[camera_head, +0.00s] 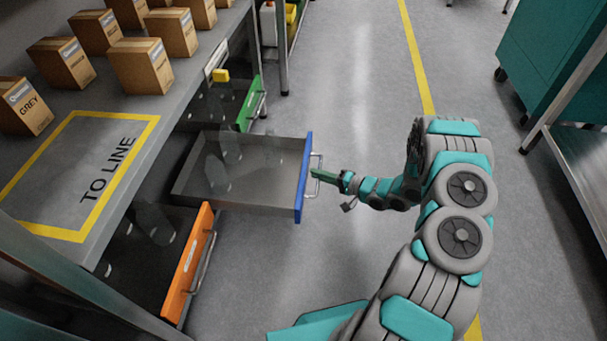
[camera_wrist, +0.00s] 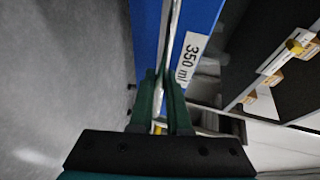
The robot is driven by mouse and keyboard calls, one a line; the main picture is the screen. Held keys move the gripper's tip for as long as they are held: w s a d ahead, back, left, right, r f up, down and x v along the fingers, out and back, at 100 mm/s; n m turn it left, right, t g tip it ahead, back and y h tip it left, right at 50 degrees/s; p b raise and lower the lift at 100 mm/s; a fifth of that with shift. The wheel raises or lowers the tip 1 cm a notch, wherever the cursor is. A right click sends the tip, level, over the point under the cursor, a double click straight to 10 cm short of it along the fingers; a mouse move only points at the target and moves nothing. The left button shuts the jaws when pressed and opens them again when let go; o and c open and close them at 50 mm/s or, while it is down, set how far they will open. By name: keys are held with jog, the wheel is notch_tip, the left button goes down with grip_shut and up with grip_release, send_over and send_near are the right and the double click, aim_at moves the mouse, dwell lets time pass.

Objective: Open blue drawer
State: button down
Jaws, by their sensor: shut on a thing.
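My gripper (camera_head: 316,174) is shut on this handle, with my arm reaching in from the right. In the wrist view the green fingers (camera_wrist: 161,98) close around the handle bar (camera_wrist: 172,35). The blue front (camera_wrist: 200,20) with a "350 ml" label (camera_wrist: 188,58) is just beyond them.
An orange-fronted drawer (camera_head: 188,262) is nearer and a green-fronted drawer (camera_head: 249,103) is farther; both sit further in than the blue one. The bench top (camera_head: 185,95) holds several boxes. The floor (camera_head: 345,100) right of the drawers is clear.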

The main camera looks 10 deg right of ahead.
jog(key=shift+s+d, duration=0.2)
jog(key=shift+d, duration=0.5)
jog(key=shift+s+d, duration=0.25)
jog(key=shift+d, duration=0.45)
jog(key=shift+s+d, duration=0.2)
jog(key=shift+d, duration=0.5)
jog(key=c, duration=0.9)
grip_release()
jog(key=shift+v, duration=3.9)
